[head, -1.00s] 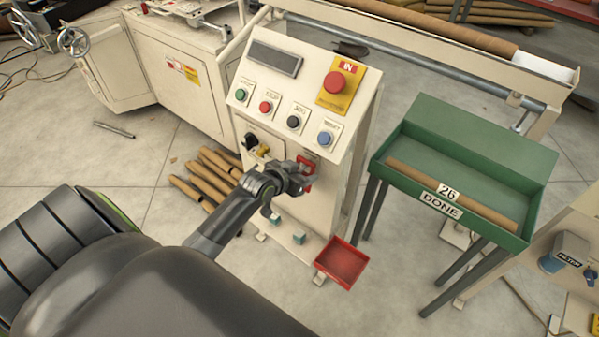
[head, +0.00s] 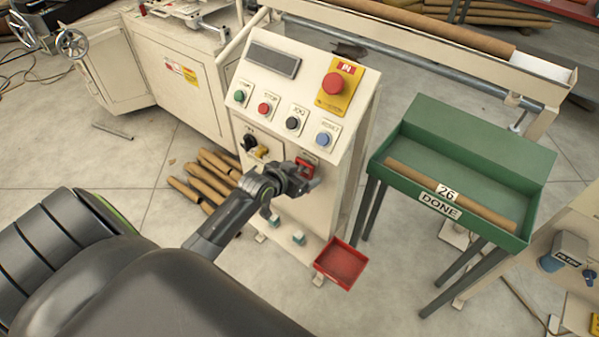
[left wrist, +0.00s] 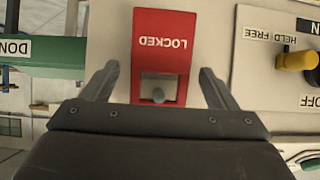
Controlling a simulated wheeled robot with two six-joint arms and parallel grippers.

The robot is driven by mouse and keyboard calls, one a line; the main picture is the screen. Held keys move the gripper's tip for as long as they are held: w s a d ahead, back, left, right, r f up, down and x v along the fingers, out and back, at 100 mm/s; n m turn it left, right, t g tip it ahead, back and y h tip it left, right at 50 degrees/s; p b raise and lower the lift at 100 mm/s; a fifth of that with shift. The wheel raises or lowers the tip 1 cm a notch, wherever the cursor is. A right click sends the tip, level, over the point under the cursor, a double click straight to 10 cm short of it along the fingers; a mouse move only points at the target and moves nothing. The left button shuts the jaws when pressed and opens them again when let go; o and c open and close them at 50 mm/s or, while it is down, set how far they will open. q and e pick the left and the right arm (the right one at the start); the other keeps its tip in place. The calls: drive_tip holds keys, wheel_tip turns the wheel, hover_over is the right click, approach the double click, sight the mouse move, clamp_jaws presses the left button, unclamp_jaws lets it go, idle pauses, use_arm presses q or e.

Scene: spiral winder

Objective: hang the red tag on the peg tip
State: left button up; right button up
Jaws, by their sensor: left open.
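The red tag (left wrist: 160,42) reads LOCKED, upside down in the left wrist view. It lies against the cream panel, with a grey peg tip (left wrist: 158,90) showing in its opening. I cannot tell how far the peg passes through. My left gripper (left wrist: 158,80) is open, one finger on each side of the tag, with a gap to both edges. In the head view the red tag (head: 305,169) is on the cabinet front, partly behind my left gripper (head: 298,183). My right gripper is not in view.
A yellow knob (left wrist: 297,61) sticks out beside the tag on a labelled plate. A red tray (head: 341,263) is low on the cabinet (head: 297,212). The green DONE table (head: 396,160) holds a brown tube and stands to the right. Brown tubes lie on the floor behind my arm.

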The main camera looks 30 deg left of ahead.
use_arm(q)
drive_tip(key=v, duration=1.7)
drive_tip(key=shift+s+a, duration=0.1)
drive_tip(key=shift+s, duration=0.05)
drive_tip(key=s+a+f+n+g+y, duration=0.1)
drive_tip(key=s+a+f+g, duration=0.15)
drive_tip(key=f, duration=0.65)
drive_tip(key=s+a+f+n+g+y, duration=0.1)
drive_tip(key=s+a+f, duration=0.15)
drive_tip(key=f, duration=0.65)
drive_tip(key=s+a+f+g+y, duration=0.1)
drive_tip(key=s+a+f, duration=0.15)
drive_tip(key=f, duration=0.65)
drive_tip(key=s+d+f+g, duration=0.3)
drive_tip(key=s+d+f, duration=0.2)
drive_tip(key=s+f, duration=0.5)
drive_tip(key=s+d+f+g+h, duration=0.1)
drive_tip(key=s+d+f+g, duration=0.2)
drive_tip(key=s+d+f, duration=0.3)
drive_tip(key=s+f, duration=0.4)
drive_tip(key=s, duration=0.4)
drive_tip(key=shift+m, duration=0.3)
